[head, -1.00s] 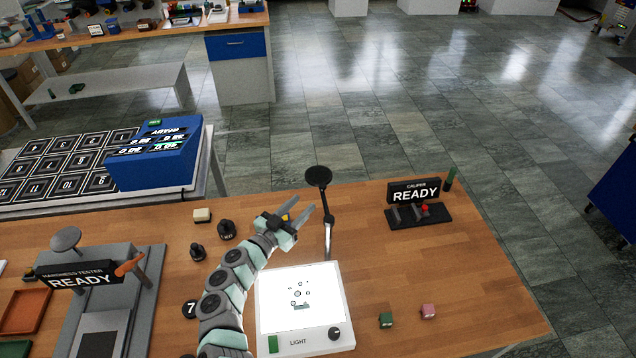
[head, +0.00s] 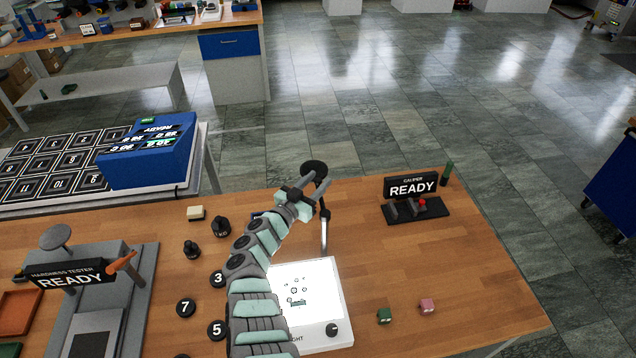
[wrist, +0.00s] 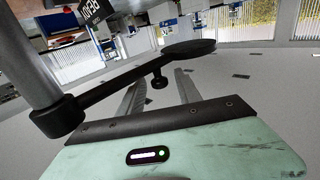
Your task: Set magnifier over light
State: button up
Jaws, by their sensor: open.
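The magnifier (head: 313,168) is a dark round disc on a jointed stand behind the light. Its stand (head: 325,235) rises from the back edge of the light box. In the wrist view the magnifier disc (wrist: 189,48) shows beyond my fingers, with a dark arm and a small knob below it. The light box (head: 325,285) is white with a lit top carrying several small shapes; my arm covers its left part. My gripper (head: 316,181) is open, close to the magnifier disc, its fingers pointing toward it. I cannot tell whether they touch.
The caliper station (head: 415,203) stands to the right, reading READY. The hardness tester (head: 85,290) is at left. Black weights (head: 221,227) stand left of my arm. The right front of the table is clear.

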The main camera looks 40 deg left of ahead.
jog(key=shift+w+r, duration=0.1)
jog(key=shift+w, duration=0.3)
jog(key=shift+c, duration=0.5)
grip_shut()
dwell(0.8)
